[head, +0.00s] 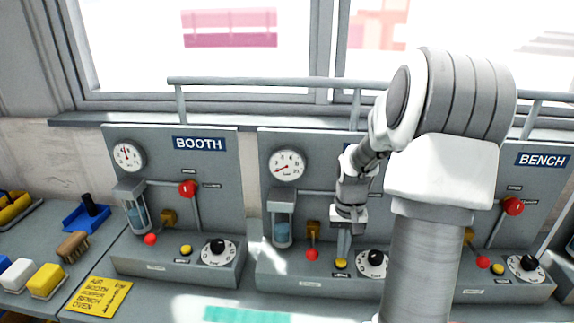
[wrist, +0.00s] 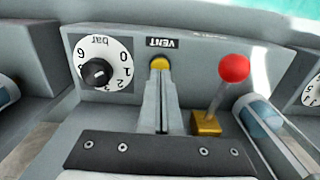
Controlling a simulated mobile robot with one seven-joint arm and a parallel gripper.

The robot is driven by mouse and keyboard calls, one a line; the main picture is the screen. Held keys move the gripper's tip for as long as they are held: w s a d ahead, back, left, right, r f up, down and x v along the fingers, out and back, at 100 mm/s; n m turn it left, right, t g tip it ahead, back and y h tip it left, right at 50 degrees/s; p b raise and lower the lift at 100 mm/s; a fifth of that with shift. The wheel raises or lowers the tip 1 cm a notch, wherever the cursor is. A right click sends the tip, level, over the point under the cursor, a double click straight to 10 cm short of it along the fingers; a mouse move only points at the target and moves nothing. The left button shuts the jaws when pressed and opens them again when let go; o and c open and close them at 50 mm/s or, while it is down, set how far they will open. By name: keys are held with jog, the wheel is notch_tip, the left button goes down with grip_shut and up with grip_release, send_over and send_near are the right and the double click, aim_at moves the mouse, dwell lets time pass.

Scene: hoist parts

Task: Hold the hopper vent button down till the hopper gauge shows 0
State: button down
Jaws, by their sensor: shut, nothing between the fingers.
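The middle panel (head: 264,190) has a round white gauge (head: 287,165); its red needle points to the lower left, and the numbers are too small to read surely. My arm hides this panel's name plate. Its yellow vent button (head: 341,264) is at the base, and it shows below the VENT label in the wrist view (wrist: 160,62). My gripper (head: 342,254) is shut and empty, pointing down. In the wrist view its fingertips (wrist: 160,73) are at the button, overlapping its edge; I cannot tell whether it is pressed down.
Beside the button are a dial (wrist: 98,72) and a red-knobbed lever (wrist: 233,70). The BOOTH panel (head: 222,170) stands left and the BENCH panel (head: 540,190) right. A yellow note (head: 97,296) and a brush (head: 73,246) lie at left. A rail (head: 260,82) runs behind.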

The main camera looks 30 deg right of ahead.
jog(key=shift+f, duration=0.2)
jog(key=shift+f+b, duration=0.75)
jog(key=shift+f, duration=0.15)
jog(key=shift+r, duration=0.1)
jog(key=shift+r+p, duration=2.85)
jog(key=shift+r, duration=0.65)
jog(key=s+a+r+p, duration=0.1)
jog(key=s+a+r, duration=0.2)
jog(key=s+a, duration=0.2)
jog(key=s, duration=0.3)
jog(key=shift+s+a+p, duration=0.15)
jog(key=shift+s+p, duration=0.1)
jog(key=shift+p, duration=0.15)
